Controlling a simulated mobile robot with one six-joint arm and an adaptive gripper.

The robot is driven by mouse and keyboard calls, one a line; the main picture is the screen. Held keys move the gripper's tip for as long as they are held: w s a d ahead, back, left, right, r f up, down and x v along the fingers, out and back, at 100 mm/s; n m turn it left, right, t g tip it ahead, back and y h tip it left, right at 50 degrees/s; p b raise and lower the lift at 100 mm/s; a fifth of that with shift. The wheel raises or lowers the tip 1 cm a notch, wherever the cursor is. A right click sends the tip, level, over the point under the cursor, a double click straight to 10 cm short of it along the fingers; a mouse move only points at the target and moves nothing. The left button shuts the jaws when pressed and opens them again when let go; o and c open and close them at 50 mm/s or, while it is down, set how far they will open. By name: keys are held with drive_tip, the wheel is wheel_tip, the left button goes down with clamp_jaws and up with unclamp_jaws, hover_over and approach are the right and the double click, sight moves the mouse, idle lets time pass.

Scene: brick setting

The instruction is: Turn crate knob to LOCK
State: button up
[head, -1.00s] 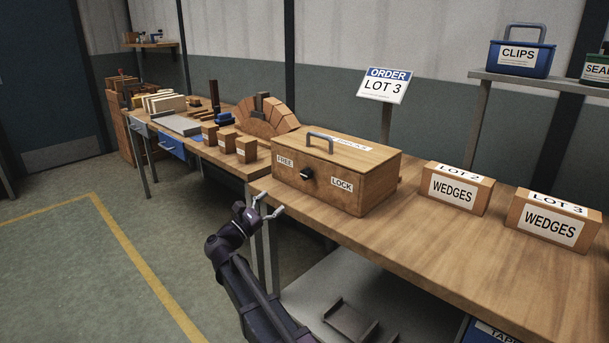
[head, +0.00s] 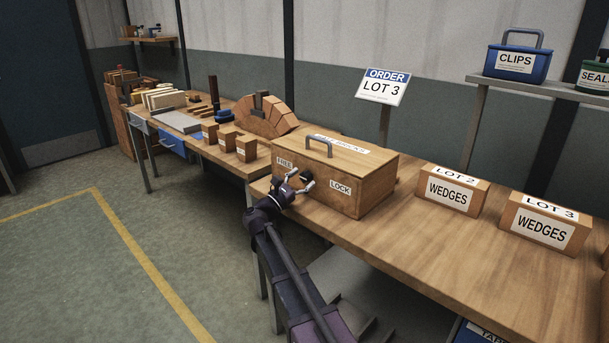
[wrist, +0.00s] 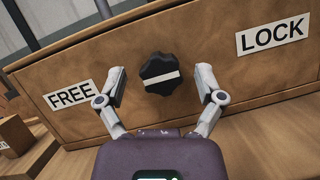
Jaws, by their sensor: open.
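The wooden crate (head: 377,187) stands on the bench with its lid shut and a grey handle on top. Its black knob (wrist: 160,75) sits on the front face, between the FREE label (wrist: 70,95) and the LOCK label (wrist: 273,35). The knob's white bar lies nearly level in the wrist view, its right end slightly higher. My gripper (wrist: 163,88) is open, one finger on each side of the knob, with visible gaps and no clear contact. In the head view my gripper (head: 297,182) is at the crate's front and partly covers the knob.
LOT 2 wedges box (head: 452,190) and LOT 3 wedges box (head: 545,222) stand on the bench right of the crate. Small wooden blocks (head: 228,141) and a brick arch (head: 266,117) are to the left. Bare bench top lies right of the crate.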

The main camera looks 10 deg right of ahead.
drive_tip(key=shift+w+d+r, duration=0.1)
drive_tip(key=shift+w+d, duration=0.05)
drive_tip(key=shift+d, duration=0.1)
drive_tip(key=c, duration=1.1)
drive_tip(key=shift+c, duration=0.2)
